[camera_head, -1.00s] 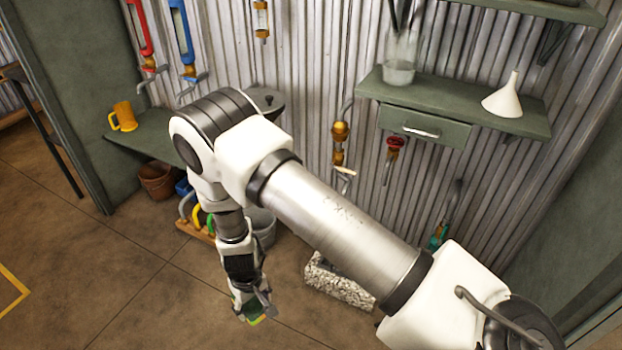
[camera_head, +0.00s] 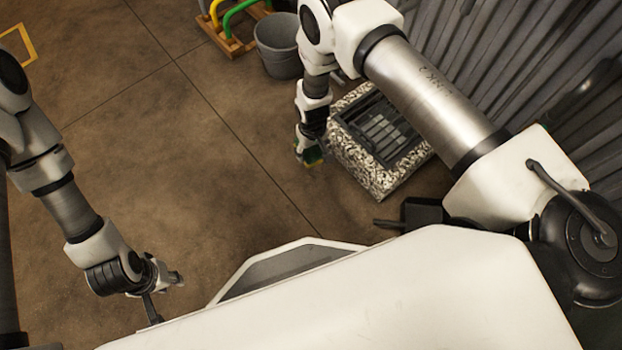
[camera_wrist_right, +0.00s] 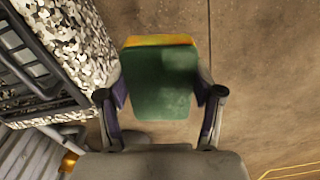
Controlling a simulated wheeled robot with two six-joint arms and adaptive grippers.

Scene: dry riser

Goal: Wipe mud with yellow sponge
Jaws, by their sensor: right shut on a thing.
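The yellow sponge (camera_wrist_right: 163,85) has a green pad face and a yellow edge. In the right wrist view it sits between the two fingers of my right gripper (camera_wrist_right: 160,97), which is shut on it. In the head view my right gripper (camera_head: 308,152) points down over the floor, left of a speckled stone basin; only a bit of the sponge's green and yellow shows. I cannot tell whether the sponge touches the floor. My left gripper (camera_head: 170,298) is at the lower left, fingers apart and empty. I cannot make out a distinct mud patch on the brown floor.
The speckled stone basin (camera_head: 368,178) with a dark grate (camera_head: 380,128) stands close to the right gripper. A grey bucket (camera_head: 279,45) and a wooden rack (camera_head: 232,42) with coloured hooped handles are behind. A corrugated wall (camera_head: 500,50) bounds the right. The floor at left is open.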

